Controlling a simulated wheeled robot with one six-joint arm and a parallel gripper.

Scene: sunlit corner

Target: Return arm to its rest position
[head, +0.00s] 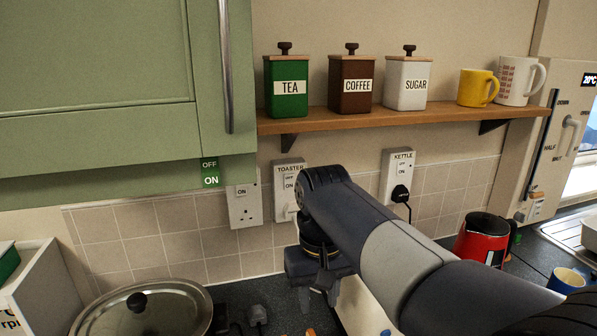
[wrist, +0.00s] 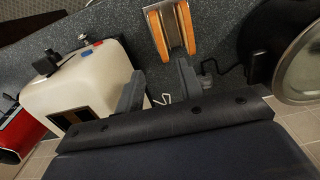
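My arm reaches across the head view from the lower right, and my gripper (head: 318,292) points down over the worktop in front of the tiled wall. In the wrist view my gripper (wrist: 160,88) has its two fingers apart with a gap between them and nothing held. A cream toaster (wrist: 88,82) with a red and a blue button lies just left of the fingers. In the head view the toaster (head: 360,306) is mostly hidden behind my arm.
A metal holder with orange-brown slabs (wrist: 172,30) stands beyond the fingers. A lidded pan (head: 145,310) is at left, a red kettle (head: 481,240) at right. A shelf (head: 400,117) holds canisters and mugs above my arm. A green cupboard (head: 100,90) hangs upper left.

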